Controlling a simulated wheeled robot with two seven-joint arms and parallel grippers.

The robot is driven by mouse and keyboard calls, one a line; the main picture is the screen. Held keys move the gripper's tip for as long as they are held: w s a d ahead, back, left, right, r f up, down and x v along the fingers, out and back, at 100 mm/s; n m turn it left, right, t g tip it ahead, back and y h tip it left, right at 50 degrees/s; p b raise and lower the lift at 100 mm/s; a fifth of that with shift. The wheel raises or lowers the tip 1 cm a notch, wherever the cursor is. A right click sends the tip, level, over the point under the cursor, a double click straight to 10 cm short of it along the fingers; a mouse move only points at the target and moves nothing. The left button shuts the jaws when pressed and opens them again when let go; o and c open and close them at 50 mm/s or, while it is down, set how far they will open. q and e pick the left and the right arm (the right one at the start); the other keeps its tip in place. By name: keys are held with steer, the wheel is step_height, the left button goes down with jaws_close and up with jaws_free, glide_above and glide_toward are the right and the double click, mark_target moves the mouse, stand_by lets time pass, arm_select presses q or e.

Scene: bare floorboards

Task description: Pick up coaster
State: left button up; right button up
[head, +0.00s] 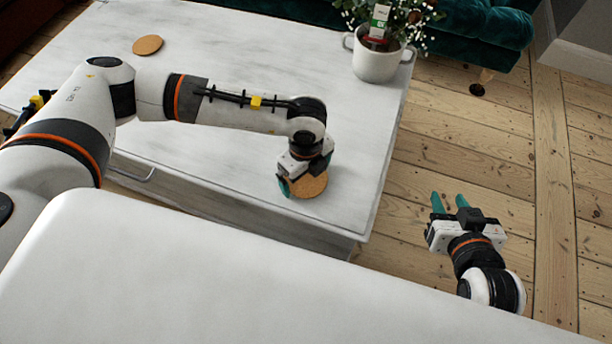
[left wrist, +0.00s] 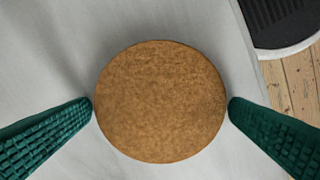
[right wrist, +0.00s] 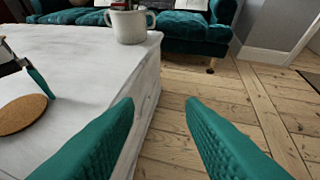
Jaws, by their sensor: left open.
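A round brown cork coaster (head: 311,185) lies flat on the white table near its front right corner. In the left wrist view the coaster (left wrist: 160,101) sits between the two green fingers of my left gripper (left wrist: 160,106). The fingers are open, one at each side of the coaster, with their tips at its edges; I cannot tell if they touch it. In the head view my left gripper (head: 306,175) points down over the coaster and hides part of it. My right gripper (right wrist: 160,108) is open and empty, out over the floor right of the table; the coaster (right wrist: 22,114) shows at the left there.
A second cork coaster (head: 148,45) lies at the far left of the white table (head: 230,45). A white pot with a plant (head: 377,62) stands at the back right corner. A green sofa (head: 480,22) is behind. Floorboards right of the table are clear.

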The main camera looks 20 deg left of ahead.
arm_select(q)
steer(key=c, duration=0.7)
